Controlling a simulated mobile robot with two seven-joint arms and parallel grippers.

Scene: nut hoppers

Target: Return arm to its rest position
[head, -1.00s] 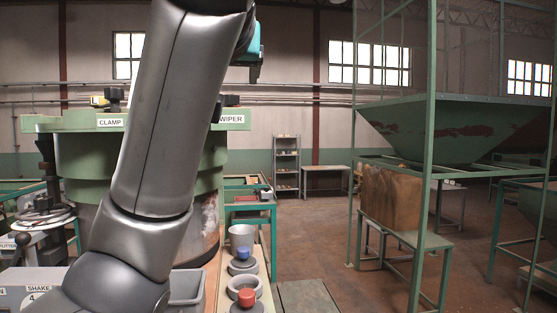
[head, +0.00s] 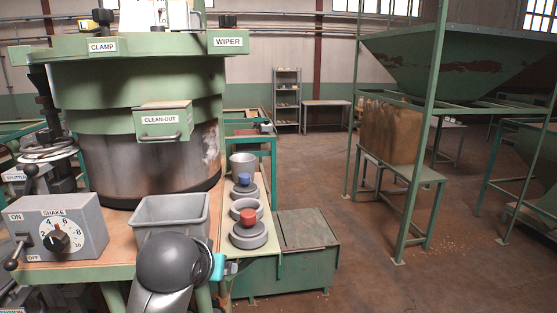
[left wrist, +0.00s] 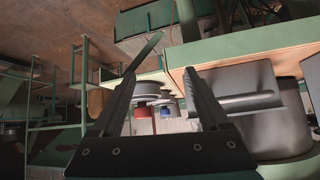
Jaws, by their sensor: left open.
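My left arm (head: 172,268) shows as a grey rounded link at the bottom of the head view, in front of the grey bin. Its gripper is not clearly visible there. In the left wrist view my left gripper (left wrist: 160,74) is open, with two dark fingers spread apart and nothing between them that it holds. Behind the fingers, at a distance, are the red knob (left wrist: 140,112) and the blue knob (left wrist: 166,112). My right gripper is in neither view.
A green machine (head: 135,85) stands at left, with a control box (head: 75,222) and a grey bin (head: 150,212) on its bench. A green hopper frame (head: 430,130) stands right; floor between is open.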

